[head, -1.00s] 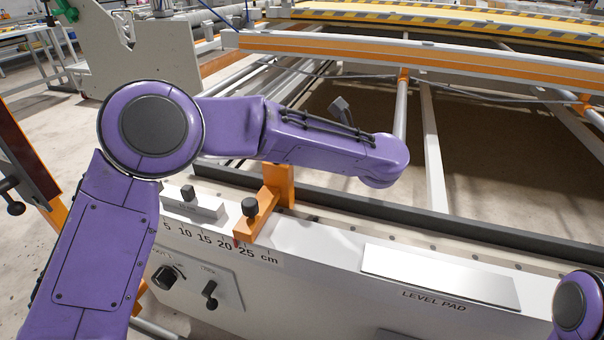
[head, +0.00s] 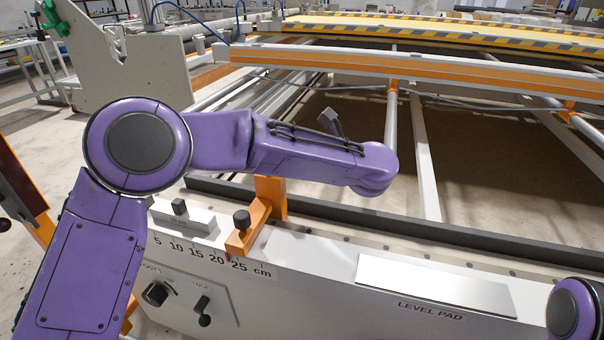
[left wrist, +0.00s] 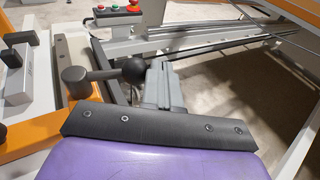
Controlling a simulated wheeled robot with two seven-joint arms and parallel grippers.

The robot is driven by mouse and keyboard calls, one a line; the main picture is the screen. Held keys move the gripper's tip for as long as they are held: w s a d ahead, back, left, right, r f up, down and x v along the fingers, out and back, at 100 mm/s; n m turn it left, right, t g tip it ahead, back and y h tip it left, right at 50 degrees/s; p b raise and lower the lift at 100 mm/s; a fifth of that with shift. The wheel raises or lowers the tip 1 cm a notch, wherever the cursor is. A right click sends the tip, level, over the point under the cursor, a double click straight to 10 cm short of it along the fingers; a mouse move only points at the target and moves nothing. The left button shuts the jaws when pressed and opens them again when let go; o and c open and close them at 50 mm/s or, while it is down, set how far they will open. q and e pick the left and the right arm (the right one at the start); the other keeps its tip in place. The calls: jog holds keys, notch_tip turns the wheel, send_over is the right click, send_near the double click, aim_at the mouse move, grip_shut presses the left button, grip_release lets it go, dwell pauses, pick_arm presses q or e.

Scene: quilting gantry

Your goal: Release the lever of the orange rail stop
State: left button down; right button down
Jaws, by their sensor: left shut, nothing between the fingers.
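The orange rail stop (head: 255,222) sits on the white rail by the centimetre scale in the head view, near the 25 mark, with a black knob on its front end. The lever ends in a black ball, pointing right. My left gripper (left wrist: 162,68) is shut and empty, with its grey fingers just right of the ball. Whether they touch it I cannot tell. In the head view my left forearm hides this gripper and the lever. My right gripper is out of view.
A white block with a dark knob (head: 180,207) stands left of the stop. The level pad (head: 435,285) lies to the right. A knob and a small lever (head: 203,308) are on the front panel. A button box (left wrist: 118,15) shows at the back. Frame tubes run behind.

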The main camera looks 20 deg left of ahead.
pick_arm(q)
jog(key=d+r, duration=0.2)
jog(key=d, duration=1.1)
jog(key=shift+w+d+r, duration=0.3)
jog(key=shift+w+d, duration=0.05)
